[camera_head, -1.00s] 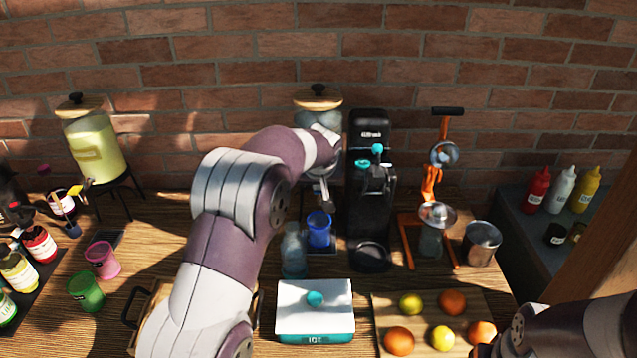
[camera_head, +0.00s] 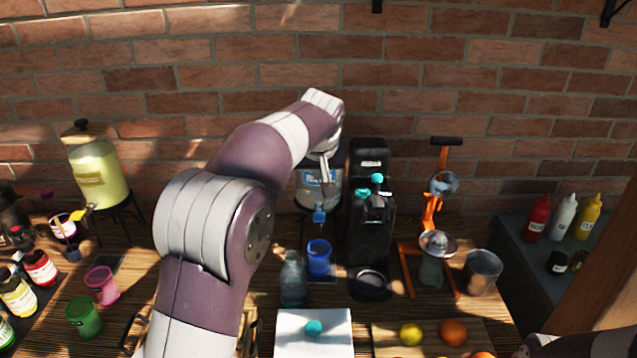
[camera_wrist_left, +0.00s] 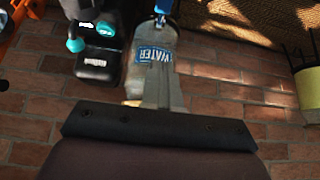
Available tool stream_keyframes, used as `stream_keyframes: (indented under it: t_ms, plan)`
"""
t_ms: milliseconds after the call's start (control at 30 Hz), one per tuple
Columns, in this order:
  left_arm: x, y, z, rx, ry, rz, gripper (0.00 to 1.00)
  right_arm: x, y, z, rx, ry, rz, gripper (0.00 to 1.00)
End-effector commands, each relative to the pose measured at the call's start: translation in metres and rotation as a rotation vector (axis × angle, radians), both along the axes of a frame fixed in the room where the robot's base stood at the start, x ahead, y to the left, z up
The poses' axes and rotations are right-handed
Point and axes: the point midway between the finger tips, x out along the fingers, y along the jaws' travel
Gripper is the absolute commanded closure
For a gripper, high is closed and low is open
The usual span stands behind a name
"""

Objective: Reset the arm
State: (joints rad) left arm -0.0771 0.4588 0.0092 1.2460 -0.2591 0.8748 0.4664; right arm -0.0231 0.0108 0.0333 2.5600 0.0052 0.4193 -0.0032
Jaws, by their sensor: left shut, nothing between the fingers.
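My left arm (camera_head: 260,170) reaches up from the bottom of the head view, bent at the elbow. My left gripper (camera_head: 325,178) points down in front of the water dispenser (camera_head: 318,190), above the blue cup (camera_head: 318,258), its fingers shut and empty. In the left wrist view, the gripper (camera_wrist_left: 158,90) is seen in front of the clear dispenser with its blue "WATER" label. I cannot tell whether it touches the dispenser. A piece of my right arm shows at the lower right; its gripper is out of view.
A black machine (camera_head: 370,220) stands close right of the gripper, beside an orange juicer press (camera_head: 432,210). A clear bottle (camera_head: 293,280) stands left of the blue cup. A white ice box (camera_head: 310,340) and a fruit board (camera_head: 385,338) are in front. A lemonade dispenser (camera_head: 95,175) stands left.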

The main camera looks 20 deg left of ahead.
Motion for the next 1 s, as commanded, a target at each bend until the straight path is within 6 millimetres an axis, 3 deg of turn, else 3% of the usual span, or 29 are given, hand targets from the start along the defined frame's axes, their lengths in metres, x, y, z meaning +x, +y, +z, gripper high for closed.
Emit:
stream_keyframes:
  t_ms: [367,467,567,700,800,900,1000]
  plan:
    - [0.001,-0.001,0.003,0.013,-0.005,-0.023,1.00,0.000,0.000,0.000,0.000,0.000,0.000,0.57]
    - [-0.005,-0.008,-0.030,0.031,0.037,-0.119,1.00,0.000,0.000,0.000,0.000,0.000,0.000,0.57]
    - [-0.051,-0.013,-0.086,0.030,0.148,-0.220,1.00,0.000,0.000,0.000,0.000,0.000,0.000,0.57]
    - [-0.159,-0.013,-0.155,-0.002,0.312,-0.313,1.00,0.000,0.000,0.000,0.000,0.000,0.000,0.57]
    - [-0.235,-0.010,-0.184,-0.029,0.406,-0.330,1.00,0.000,0.000,0.000,0.000,0.000,0.000,0.57]
    - [-0.291,-0.007,-0.199,-0.053,0.469,-0.319,1.00,0.000,0.000,0.000,0.000,0.000,0.000,0.57]
    - [-0.321,-0.005,-0.202,-0.066,0.499,-0.302,1.00,0.000,0.000,0.000,0.000,0.000,0.000,0.57]
